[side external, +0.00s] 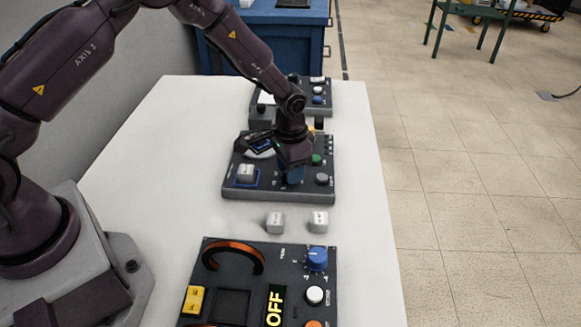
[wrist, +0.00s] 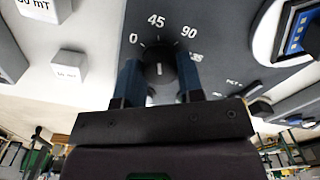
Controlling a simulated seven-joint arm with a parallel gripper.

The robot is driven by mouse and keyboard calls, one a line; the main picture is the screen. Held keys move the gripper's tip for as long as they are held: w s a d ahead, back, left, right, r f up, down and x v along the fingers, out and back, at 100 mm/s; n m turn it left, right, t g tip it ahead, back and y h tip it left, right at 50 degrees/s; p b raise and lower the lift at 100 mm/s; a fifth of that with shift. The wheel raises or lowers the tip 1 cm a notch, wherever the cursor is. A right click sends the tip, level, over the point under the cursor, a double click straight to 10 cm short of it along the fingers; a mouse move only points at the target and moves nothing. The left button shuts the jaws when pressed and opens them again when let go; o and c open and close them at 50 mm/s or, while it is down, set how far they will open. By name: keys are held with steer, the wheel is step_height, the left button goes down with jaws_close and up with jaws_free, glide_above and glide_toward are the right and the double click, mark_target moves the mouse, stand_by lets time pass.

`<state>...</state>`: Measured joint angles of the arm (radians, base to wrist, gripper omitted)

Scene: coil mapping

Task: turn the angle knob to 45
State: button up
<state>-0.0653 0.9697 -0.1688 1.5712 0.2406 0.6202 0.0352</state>
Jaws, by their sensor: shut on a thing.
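The black angle knob (wrist: 157,54) sits on the dark panel in the wrist view, below printed marks 0, 45 and 90, with a partly hidden mark ending in 35 at the right. My gripper (wrist: 160,76) has its two blue fingers on either side of the knob and is shut on it. A small white line shows on the knob's face; I cannot tell surely which mark it points to. In the side view my gripper (side external: 293,175) reaches down onto the middle panel (side external: 276,194) and hides the knob.
White labelled cubes (side external: 275,221) (side external: 319,221) stand on the table before the middle panel, and another (side external: 246,173) sits on it. A nearer panel (side external: 262,252) carries a blue knob (side external: 316,259) and an OFF display. Another panel (side external: 300,97) stands behind. Bare table (side external: 165,190) lies left.

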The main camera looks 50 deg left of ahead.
mark_target(279, 185)
steer(key=o, duration=0.9)
step_height(279, 185, up, 13)
stand_by(0.4)
steer(key=s+r+n+t, duration=0.1)
steer(key=s+r+t, duration=0.1)
steer(key=s+r, duration=0.4)
steer(key=s+a+r+n+t, duration=0.1)
steer(key=s+r, duration=0.5)
steer(key=s, duration=0.5)
steer(key=s+a+r+n+t, duration=0.1)
steer(key=s+r+t, duration=0.1)
steer(key=s+r, duration=0.4)
steer(key=shift+s+a+r+t, duration=0.1)
steer(key=shift+s+a+t, duration=0.05)
steer(key=shift+s, duration=0.6)
steer(key=shift+s+a+r+t, duration=0.1)
steer(key=shift+s+t, duration=0.05)
steer(key=shift+s, duration=0.55)
